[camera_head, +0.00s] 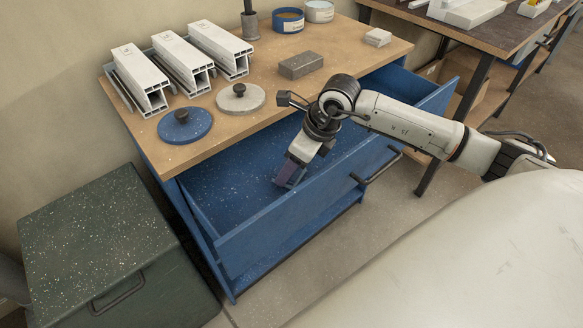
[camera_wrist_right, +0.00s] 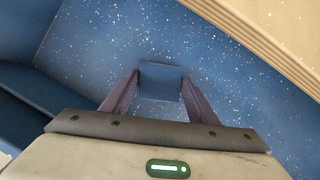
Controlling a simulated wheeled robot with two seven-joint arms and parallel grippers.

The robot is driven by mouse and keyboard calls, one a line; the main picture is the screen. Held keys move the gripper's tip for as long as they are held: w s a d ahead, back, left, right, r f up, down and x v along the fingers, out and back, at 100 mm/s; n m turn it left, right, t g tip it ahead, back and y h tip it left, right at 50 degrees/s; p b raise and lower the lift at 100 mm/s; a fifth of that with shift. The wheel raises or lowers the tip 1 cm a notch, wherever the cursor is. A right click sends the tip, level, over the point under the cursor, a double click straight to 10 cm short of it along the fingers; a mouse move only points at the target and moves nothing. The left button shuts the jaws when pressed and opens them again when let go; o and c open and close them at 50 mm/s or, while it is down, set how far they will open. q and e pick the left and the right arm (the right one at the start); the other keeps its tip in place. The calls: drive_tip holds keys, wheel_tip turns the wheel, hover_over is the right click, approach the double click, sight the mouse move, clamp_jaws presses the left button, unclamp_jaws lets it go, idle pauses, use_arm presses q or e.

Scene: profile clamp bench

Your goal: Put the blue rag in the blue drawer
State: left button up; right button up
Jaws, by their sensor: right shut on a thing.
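The blue drawer (camera_head: 272,238) stands pulled out under the bench top, and its speckled blue floor shows. My right gripper (camera_head: 287,180) reaches down into the drawer, past the bench's front edge. In the right wrist view its two dark fingers (camera_wrist_right: 158,95) are shut on the blue rag (camera_wrist_right: 160,77), a small plain blue patch between the fingertips. The speckled drawer inside (camera_wrist_right: 245,85) lies behind the rag. I cannot tell whether the rag touches the drawer floor. In the head view the rag is hard to make out at the fingertips. My left gripper is not in view.
The wooden bench top (camera_head: 345,75) lies above the drawer, with white profiles (camera_head: 140,80), a blue disc (camera_head: 185,125), a pale disc (camera_head: 240,98), a grey block (camera_head: 300,65) and tins near the back. A dark green box (camera_head: 95,225) stands left.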

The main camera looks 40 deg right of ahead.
drive_tip(key=shift+f, duration=0.6)
drive_tip(key=shift+f, duration=0.2)
drive_tip(key=o, duration=1)
drive_tip(key=shift+r, duration=0.1)
drive_tip(key=v, duration=1.2)
drive_tip(key=shift+r+p, duration=0.15)
drive_tip(key=shift+p, duration=0.15)
